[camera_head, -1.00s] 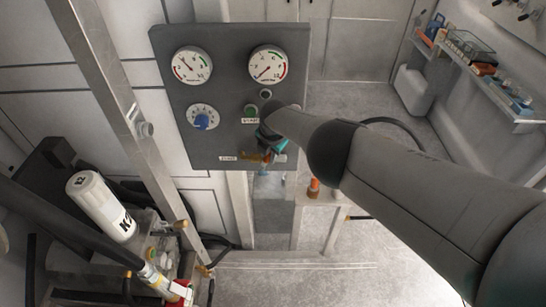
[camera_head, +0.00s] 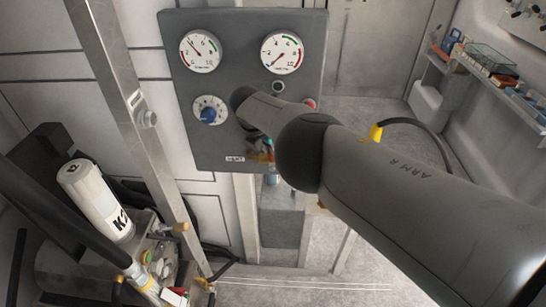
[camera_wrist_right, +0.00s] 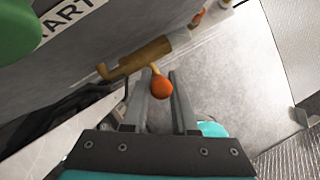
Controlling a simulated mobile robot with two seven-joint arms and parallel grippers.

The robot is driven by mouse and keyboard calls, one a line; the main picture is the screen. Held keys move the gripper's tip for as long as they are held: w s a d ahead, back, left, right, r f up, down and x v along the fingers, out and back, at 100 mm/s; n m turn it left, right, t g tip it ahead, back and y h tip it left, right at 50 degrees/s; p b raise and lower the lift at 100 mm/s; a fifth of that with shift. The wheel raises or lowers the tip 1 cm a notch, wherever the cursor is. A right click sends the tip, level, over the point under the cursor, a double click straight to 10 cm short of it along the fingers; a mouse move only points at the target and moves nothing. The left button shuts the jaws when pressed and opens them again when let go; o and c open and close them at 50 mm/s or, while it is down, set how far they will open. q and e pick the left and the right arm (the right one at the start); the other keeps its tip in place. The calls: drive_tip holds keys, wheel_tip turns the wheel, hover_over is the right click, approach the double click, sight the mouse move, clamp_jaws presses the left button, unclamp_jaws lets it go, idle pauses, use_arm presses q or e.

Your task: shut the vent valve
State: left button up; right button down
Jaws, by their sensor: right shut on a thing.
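The vent valve (camera_wrist_right: 140,58) is a brass fitting low on the grey panel, with a short lever ending in an orange ball knob (camera_wrist_right: 162,88). In the right wrist view my right gripper (camera_wrist_right: 161,78) has its two grey fingers on either side of the lever at the knob and is shut on it. In the head view my right arm covers most of the gripper and valve; a bit of brass and teal shows below the arm, near a small white label (camera_head: 235,159). My left gripper is not in view.
The grey panel (camera_head: 185,110) carries two gauges (camera_head: 201,51) and a blue selector knob (camera_head: 208,114). A slanted metal post (camera_head: 120,90) stands left of it. A white cylinder (camera_head: 95,198) and machinery are at lower left. A stocked shelf (camera_head: 490,75) is at right.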

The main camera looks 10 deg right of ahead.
drive_tip(key=shift+s+a+f, duration=0.15)
drive_tip(key=shift+a, duration=0.05)
drive_tip(key=c, duration=0.8)
unclamp_jaws()
drive_tip(key=shift+o, duration=0.5)
drive_tip(key=shift+d, duration=0.1)
drive_tip(key=shift+r, duration=0.2)
drive_tip(key=p+v, duration=1.5)
drive_tip(key=p, duration=0.5)
